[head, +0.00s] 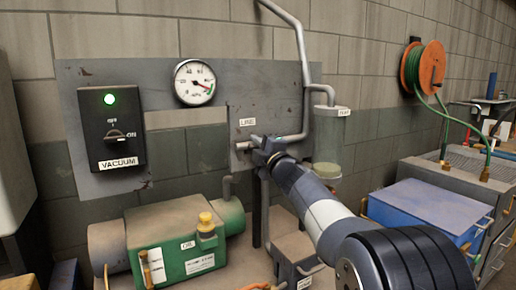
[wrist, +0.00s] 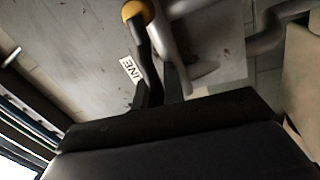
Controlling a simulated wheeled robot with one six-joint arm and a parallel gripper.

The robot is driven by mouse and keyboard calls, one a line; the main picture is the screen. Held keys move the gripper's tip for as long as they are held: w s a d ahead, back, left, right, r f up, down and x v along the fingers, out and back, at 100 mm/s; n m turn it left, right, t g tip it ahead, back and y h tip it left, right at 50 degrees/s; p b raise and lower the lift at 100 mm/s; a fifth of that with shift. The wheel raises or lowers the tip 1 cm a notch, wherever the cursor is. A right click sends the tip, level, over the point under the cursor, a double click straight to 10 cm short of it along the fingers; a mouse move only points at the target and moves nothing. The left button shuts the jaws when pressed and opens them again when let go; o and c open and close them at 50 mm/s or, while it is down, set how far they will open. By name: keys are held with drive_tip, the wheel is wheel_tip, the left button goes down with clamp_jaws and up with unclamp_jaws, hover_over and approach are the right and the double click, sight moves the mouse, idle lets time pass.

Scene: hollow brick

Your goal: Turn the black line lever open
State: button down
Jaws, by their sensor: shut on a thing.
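The black line lever (wrist: 143,45) shows in the wrist view as a dark bar with a round yellow-orange end. My gripper (wrist: 156,88) is shut on the bar, with a finger on either side of it. A white LINE label (wrist: 130,69) is beside the lever; in the head view it sits on the grey panel just above my gripper (head: 262,148). In the head view my gripper and wrist hide most of the lever and its valve, so I cannot tell its angle there.
A grey pipe (head: 304,85) runs up the wall close to my gripper. A gauge (head: 194,82) and a vacuum switch box (head: 111,130) with a lit green lamp are on the panel at left. A green pump (head: 175,245) stands below. A blue box (head: 425,208) is at right.

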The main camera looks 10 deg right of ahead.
drive_tip(key=shift+f+n+y+b, duration=0.35)
drive_tip(key=shift+f+n, duration=0.1)
drive_tip(key=shift+n, duration=0.35)
drive_tip(key=shift+f, duration=0.1)
drive_tip(key=c, duration=1.5)
unclamp_jaws()
drive_tip(key=shift+s, duration=0.1)
drive_tip(key=b+v, duration=0.1)
drive_tip(key=v, duration=0.9)
drive_tip(key=shift+s+b, duration=0.3)
drive_tip(key=p+x, duration=0.1)
drive_tip(key=x, duration=1)
drive_tip(key=shift+d+p, duration=0.15)
drive_tip(key=shift+p, duration=0.15)
drive_tip(key=shift+s, duration=0.1)
